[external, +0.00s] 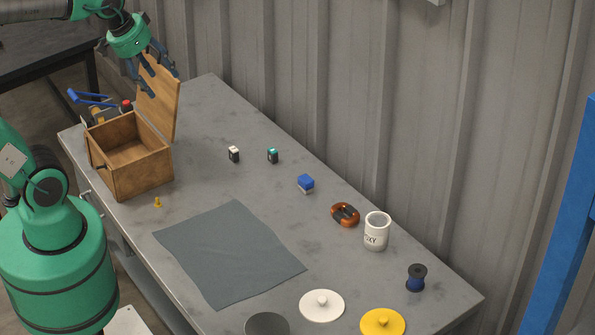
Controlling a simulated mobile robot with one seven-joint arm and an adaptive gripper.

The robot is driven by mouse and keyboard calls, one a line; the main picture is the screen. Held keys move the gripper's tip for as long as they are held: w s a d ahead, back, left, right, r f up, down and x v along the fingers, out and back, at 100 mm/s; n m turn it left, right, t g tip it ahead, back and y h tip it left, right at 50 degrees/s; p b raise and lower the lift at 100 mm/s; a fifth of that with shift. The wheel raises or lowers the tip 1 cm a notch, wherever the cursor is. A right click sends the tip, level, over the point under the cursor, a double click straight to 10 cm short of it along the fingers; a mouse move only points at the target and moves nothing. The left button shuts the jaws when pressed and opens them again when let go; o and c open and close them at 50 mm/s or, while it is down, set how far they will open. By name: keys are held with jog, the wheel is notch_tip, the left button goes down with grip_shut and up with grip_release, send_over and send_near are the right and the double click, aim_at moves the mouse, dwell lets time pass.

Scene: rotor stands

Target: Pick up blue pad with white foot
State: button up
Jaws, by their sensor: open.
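The blue pad with white foot (306,184) is a small blue block with a pale lower part. It sits on the grey table (205,190), right of centre in the external view. My gripper (160,82) is open and empty at the upper left, raised near the open lid of the wooden box. It is well apart from the blue pad, with much of the table between them. Nothing hides the pad in this view.
The wooden box (130,165) with its raised lid (160,105) stands at the left. Two small blocks (234,154) (272,156), an orange-brown object (345,214), a white cup (376,232) and a blue spool (416,278) stand around the pad. A grey cloth (228,252) lies in front.

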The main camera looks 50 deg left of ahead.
jog(key=w+f+g+b, duration=0.1)
jog(key=w+f, duration=0.2)
jog(key=w, duration=1)
jog(key=g+b, duration=0.3)
jog(key=g, duration=0.1)
send_over(306, 178)
notch_tip(306, 178, down, 37)
jog(key=shift+s, duration=0.15)
jog(key=shift+f+b, duration=1)
jog(key=shift+f, duration=3.25)
jog(key=shift+f, duration=0.15)
